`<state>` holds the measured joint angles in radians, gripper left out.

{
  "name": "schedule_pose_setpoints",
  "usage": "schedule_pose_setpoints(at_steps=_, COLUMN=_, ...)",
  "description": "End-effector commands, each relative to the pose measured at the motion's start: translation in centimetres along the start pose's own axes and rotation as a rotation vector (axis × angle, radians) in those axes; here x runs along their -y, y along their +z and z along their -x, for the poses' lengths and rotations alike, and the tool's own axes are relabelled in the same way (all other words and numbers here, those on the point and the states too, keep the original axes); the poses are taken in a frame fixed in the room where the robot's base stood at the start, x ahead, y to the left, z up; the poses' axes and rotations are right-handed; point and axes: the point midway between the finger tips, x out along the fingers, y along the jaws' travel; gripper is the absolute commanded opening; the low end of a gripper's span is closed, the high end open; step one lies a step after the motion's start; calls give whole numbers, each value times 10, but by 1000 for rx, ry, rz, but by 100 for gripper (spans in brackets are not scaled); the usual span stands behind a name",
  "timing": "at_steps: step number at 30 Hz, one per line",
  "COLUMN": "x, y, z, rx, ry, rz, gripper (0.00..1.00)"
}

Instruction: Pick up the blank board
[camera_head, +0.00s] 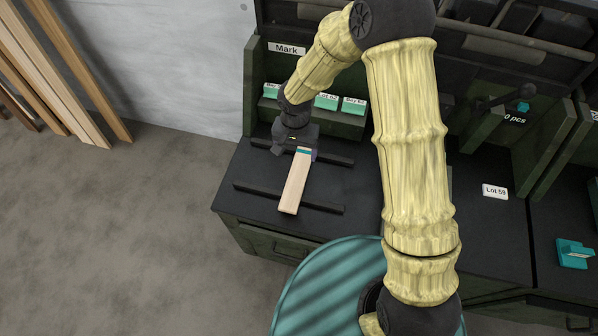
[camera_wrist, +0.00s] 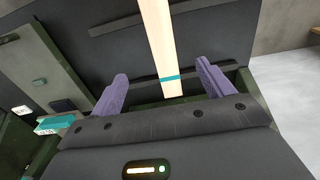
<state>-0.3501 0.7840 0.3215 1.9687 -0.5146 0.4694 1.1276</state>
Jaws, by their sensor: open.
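The blank board (camera_head: 294,187) is a pale wooden slat with a teal band near its far end. It lies across two dark rails on the black bench top. In the wrist view the board (camera_wrist: 158,40) runs away from my gripper, with its banded end between the two purple fingers. My gripper (camera_head: 302,152) is at the board's far end in the head view. In the wrist view my gripper (camera_wrist: 164,84) is open, with a gap on each side of the board. The fingertips are mostly hidden in the head view.
A green rack marked "Mark" (camera_head: 287,48) stands behind the bench, with teal-labelled bins (camera_head: 327,101) near my wrist. Dark rails (camera_head: 252,191) cross the bench top. A "Lot 59" label (camera_head: 495,191) and a teal part (camera_head: 574,253) are at right. Long planks (camera_head: 50,75) lean at the left wall.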

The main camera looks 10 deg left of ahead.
Motion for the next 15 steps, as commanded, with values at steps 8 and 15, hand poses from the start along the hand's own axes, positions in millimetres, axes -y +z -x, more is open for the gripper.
schedule_pose_setpoints(at_steps=8, x=-1, y=0, z=-3, rx=1, ry=1, rz=0, gripper=80)
schedule_pose_setpoints(at_steps=15, x=-1, y=0, z=-35, rx=2, ry=2, rz=1, gripper=80)
